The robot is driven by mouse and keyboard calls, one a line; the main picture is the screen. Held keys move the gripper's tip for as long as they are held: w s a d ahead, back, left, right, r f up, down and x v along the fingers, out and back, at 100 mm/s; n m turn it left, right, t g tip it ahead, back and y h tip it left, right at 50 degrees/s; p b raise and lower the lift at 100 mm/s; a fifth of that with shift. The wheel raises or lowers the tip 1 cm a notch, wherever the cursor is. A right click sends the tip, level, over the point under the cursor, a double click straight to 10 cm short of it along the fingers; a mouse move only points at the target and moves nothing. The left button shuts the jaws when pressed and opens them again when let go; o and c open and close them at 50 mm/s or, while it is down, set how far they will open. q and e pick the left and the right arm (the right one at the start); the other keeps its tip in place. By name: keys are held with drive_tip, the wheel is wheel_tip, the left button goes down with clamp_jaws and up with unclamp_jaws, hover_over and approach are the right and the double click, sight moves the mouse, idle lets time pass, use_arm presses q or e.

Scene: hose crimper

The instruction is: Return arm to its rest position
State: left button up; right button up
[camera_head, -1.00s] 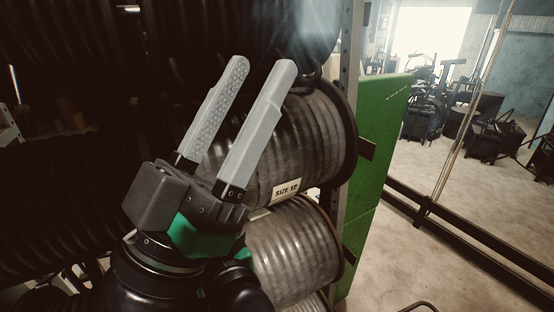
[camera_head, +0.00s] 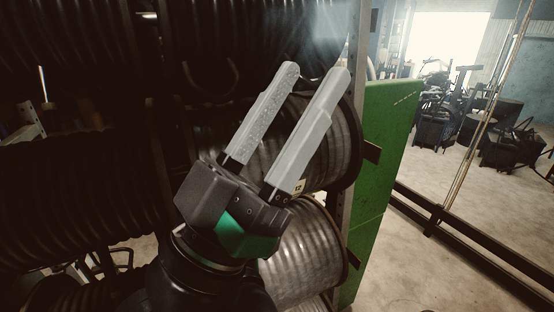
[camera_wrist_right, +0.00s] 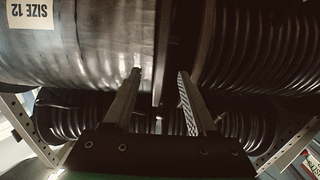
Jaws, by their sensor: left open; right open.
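Grey hose reels (camera_head: 300,250) and dark hose coils (camera_head: 75,190) fill the rack. A "SIZE 12" label (camera_wrist_right: 30,13) marks one reel. A green panel (camera_head: 383,165) stands at the rack's right end. Open floor (camera_head: 400,265) lies beyond, with a dark low rail (camera_head: 465,240).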

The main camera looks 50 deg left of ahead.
drive_tip(key=shift+s+a, duration=0.1)
drive_tip(key=shift+s, duration=0.05)
drive_tip(key=w+d+r+m+t+h, duration=0.25)
drive_tip(key=w+d+t, duration=0.35)
drive_tip(key=w+d, duration=0.85)
drive_tip(key=w+d+r+m+t+h, duration=0.1)
drive_tip(key=w+d+r+t, duration=0.15)
drive_tip(key=d, duration=0.45)
drive_tip(key=w+d+r+m+t+h, duration=0.1)
drive_tip(key=d+r+m+t, duration=0.1)
drive_tip(key=d+r, duration=0.35)
drive_tip(key=s+d+r+m+t+h, duration=0.2)
drive_tip(key=s+d+r+t+h, duration=0.15)
drive_tip(key=d, duration=0.65)
drive_tip(key=s+d+r+m+t+h, duration=0.2)
drive_tip(key=d+r+t, duration=0.25)
drive_tip(key=d, duration=0.55)
drive_tip(key=s+d+r+m+t+h, duration=0.4)
drive_tip(key=s+d+r, duration=0.2)
drive_tip(key=s, duration=0.4)
drive_tip(key=shift+r, duration=0.2)
